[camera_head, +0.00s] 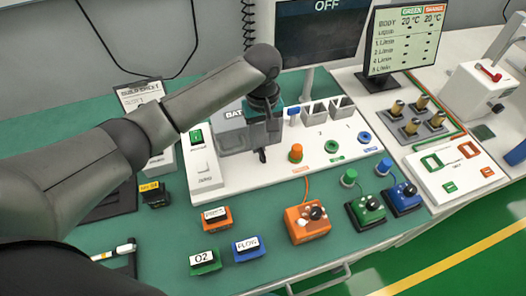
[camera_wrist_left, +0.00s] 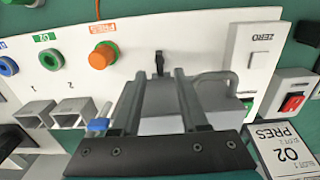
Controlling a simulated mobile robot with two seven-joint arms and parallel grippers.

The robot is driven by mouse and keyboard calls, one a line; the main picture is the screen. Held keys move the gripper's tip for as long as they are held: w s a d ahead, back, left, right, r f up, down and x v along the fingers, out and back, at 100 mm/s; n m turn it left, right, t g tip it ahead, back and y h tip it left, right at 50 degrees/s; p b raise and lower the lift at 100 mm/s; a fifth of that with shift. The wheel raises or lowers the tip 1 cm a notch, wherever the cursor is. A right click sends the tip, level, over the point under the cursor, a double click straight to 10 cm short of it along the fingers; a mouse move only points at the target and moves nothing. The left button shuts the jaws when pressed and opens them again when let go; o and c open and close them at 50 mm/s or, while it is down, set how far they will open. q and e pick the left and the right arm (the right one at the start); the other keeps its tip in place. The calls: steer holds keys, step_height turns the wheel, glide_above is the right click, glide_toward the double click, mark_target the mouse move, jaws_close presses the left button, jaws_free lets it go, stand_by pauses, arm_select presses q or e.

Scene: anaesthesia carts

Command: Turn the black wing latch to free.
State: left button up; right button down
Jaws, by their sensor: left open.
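The black wing latch (camera_head: 262,155) is a small dark piece at the front of the grey BAT block (camera_head: 236,138) on the white panel. It also shows in the left wrist view (camera_wrist_left: 159,63), its long side pointing away from the block. My left gripper (camera_head: 266,108) comes down over the block from above. In the left wrist view its two fingers (camera_wrist_left: 160,76) are apart, with the latch just past the tips and between their lines. I see no contact with the latch. The fingertips are hard to make out in the head view. My right gripper is not in view.
The white panel (camera_head: 258,181) also carries an orange knob (camera_head: 296,152), a green knob and a blue knob. Square grey sockets (camera_head: 319,112) stand behind them. An orange box (camera_head: 307,222) and labelled blocks lie on the green mat in front. A monitor stands behind.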

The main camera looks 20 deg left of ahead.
mark_target(263, 154)
arm_select(q)
step_height(263, 154, down, 6)
steer(key=shift+r+b, duration=0.2)
steer(key=shift+b, duration=0.3)
jaws_close()
stand_by(0.3)
